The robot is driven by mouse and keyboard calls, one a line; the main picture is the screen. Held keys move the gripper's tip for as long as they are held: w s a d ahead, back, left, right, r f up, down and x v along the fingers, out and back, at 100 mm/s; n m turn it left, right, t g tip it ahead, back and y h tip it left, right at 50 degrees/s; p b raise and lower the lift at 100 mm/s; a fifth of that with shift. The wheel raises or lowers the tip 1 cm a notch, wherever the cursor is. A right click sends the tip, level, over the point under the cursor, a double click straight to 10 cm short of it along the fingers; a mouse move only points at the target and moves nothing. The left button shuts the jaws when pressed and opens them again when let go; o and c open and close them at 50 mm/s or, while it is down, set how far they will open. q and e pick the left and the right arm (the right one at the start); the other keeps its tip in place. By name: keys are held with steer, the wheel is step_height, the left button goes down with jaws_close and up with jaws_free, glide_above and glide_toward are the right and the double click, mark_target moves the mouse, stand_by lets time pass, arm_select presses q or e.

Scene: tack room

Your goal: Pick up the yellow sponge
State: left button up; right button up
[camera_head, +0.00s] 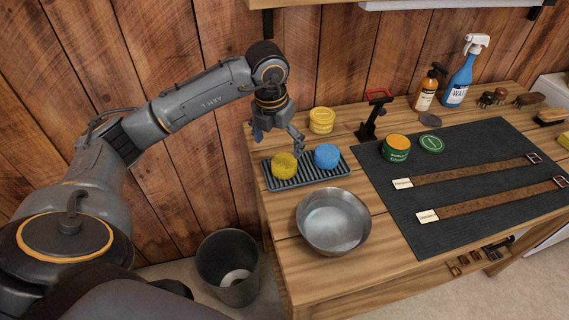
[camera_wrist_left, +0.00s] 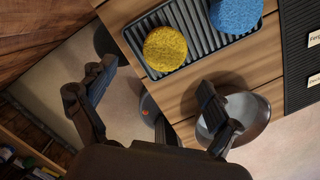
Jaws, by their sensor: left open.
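The round yellow sponge (camera_head: 284,164) lies on a grey ribbed tray (camera_head: 308,179), left of a round blue sponge (camera_head: 326,155). In the left wrist view the yellow sponge (camera_wrist_left: 165,48) shows whole near the top middle, with the blue sponge (camera_wrist_left: 236,14) to its right. My left gripper (camera_head: 278,139) is open and empty, just above and behind the yellow sponge in the head view. In the left wrist view its fingers (camera_wrist_left: 150,100) stand wide apart, with nothing between them touching the sponge. My right gripper is not in view.
A metal bowl (camera_head: 333,221) stands in front of the tray. A yellow tin (camera_head: 321,120) stands behind it. A dark mat (camera_head: 455,200) with leather straps lies to the right. A bin (camera_head: 228,268) stands on the floor at the table's left.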

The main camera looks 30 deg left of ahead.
mark_target(284, 161)
arm_select(q)
steer(key=f, duration=0.3)
steer(key=shift+w, duration=0.25)
steer(key=shift+w+d+f+p, duration=0.1)
steer(key=shift+w+f+p, duration=0.2)
steer(key=shift+f, duration=0.55)
steer(key=shift+w+d+f+p, duration=0.1)
steer(key=shift+w+f+p, duration=0.2)
steer(key=shift+f, duration=0.55)
steer(key=shift+w+d+f+p, duration=0.15)
steer(key=shift+f+p, duration=0.2)
steer(key=shift+f, duration=0.5)
steer(key=shift+a, duration=0.1)
steer(key=c, duration=1)
steer(key=shift+r, duration=0.1)
